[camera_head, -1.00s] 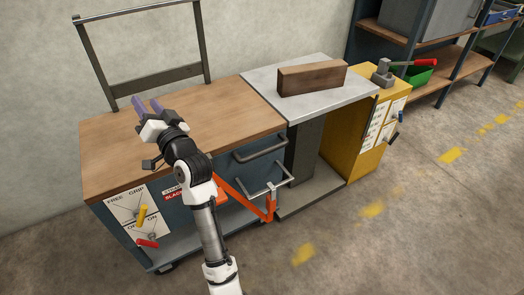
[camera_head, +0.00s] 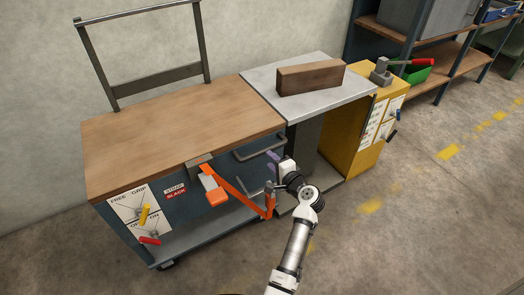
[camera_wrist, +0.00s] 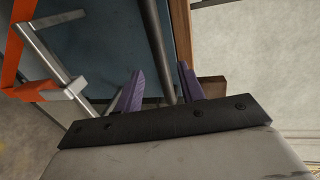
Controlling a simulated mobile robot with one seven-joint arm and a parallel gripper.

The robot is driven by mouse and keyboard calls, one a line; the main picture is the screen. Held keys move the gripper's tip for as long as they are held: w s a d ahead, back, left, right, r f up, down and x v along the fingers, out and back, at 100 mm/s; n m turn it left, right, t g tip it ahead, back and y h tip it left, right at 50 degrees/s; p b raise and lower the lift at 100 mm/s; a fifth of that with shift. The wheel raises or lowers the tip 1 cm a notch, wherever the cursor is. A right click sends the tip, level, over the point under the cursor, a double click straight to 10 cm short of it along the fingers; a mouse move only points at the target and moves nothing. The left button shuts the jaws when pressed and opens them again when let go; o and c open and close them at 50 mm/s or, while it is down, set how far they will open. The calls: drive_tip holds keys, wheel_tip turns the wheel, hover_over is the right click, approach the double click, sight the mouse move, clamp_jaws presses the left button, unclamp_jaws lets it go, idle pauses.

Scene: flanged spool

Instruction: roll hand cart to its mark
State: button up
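The hand cart has a wooden top (camera_head: 175,135), a blue-grey body and a tall grey frame (camera_head: 150,78) at its back. A grey bar handle (camera_head: 245,155) is on its right end. My gripper (camera_head: 271,168) is low beside that end, near the handle. In the wrist view the purple fingers (camera_wrist: 160,88) are apart, and a grey bar (camera_wrist: 154,45) shows between them. I cannot tell whether they touch it. An orange strap (camera_head: 235,188) with a metal fitting hangs at the cart's front, left of my gripper. I cannot pick out which floor mark is the cart's.
A grey-topped bench (camera_head: 310,100) bearing a brown block (camera_head: 311,77) stands right against the cart. A yellow cabinet (camera_head: 350,140) with a red-handled clamp is beyond it. Yellow dashes (camera_head: 370,207) run over open floor at right. A wall is behind.

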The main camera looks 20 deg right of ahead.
sight(263, 153)
drive_tip(key=x, duration=0.7)
drive_tip(key=shift+w+p, duration=0.15)
drive_tip(key=shift+p, duration=0.2)
clamp_jaws()
